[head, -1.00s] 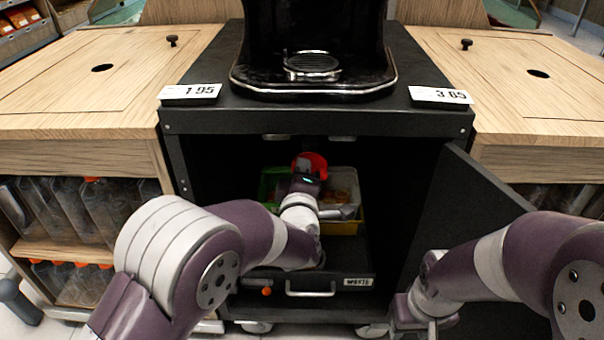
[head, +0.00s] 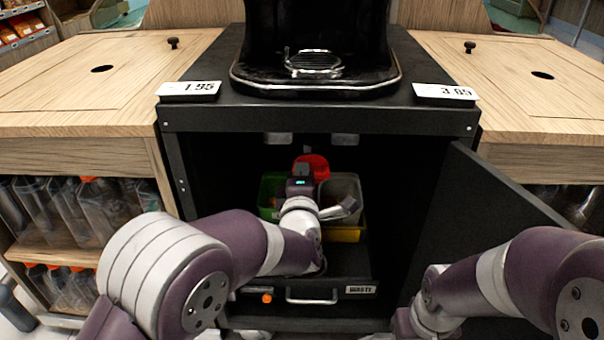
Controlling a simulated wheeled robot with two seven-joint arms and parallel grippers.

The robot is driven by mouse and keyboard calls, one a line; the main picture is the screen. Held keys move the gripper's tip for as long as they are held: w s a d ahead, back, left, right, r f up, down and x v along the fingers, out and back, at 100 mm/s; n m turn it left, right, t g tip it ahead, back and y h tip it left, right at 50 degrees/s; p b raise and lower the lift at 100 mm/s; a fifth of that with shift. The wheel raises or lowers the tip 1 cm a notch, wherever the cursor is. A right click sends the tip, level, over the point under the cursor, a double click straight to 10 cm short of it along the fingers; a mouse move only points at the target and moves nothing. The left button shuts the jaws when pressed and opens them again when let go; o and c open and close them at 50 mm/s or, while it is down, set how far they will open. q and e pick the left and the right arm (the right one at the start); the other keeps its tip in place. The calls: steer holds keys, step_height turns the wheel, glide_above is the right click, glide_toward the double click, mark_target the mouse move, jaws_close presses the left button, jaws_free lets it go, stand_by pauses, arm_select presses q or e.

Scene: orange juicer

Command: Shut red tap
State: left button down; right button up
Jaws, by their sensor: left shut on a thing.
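The red tap (head: 318,164) shows as a rounded red shape inside the open black cabinet, under the juicer. My left gripper (head: 301,176) reaches into the cabinet right up against it and is shut on it. The dark gripper body and wrist hide the fingertips and the lower part of the red shape. My right arm comes in from the right, in front of the cabinet. Its gripper (head: 406,322) is low at the bottom edge, mostly cut off, and its jaws cannot be made out.
Green (head: 269,190), grey (head: 343,186) and yellow (head: 344,234) containers stand around my left wrist. A drawer labelled waste (head: 312,292) is below. The cabinet door (head: 480,215) stands open at right. The juicer (head: 316,75) stands on top, between wooden counters.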

arm_select(q)
steer(key=shift+f, duration=0.15)
steer(key=c, duration=1.1)
jaws_free()
steer(key=s+p, duration=0.6)
steer(key=s, duration=0.6)
steer(key=shift+s, duration=0.4)
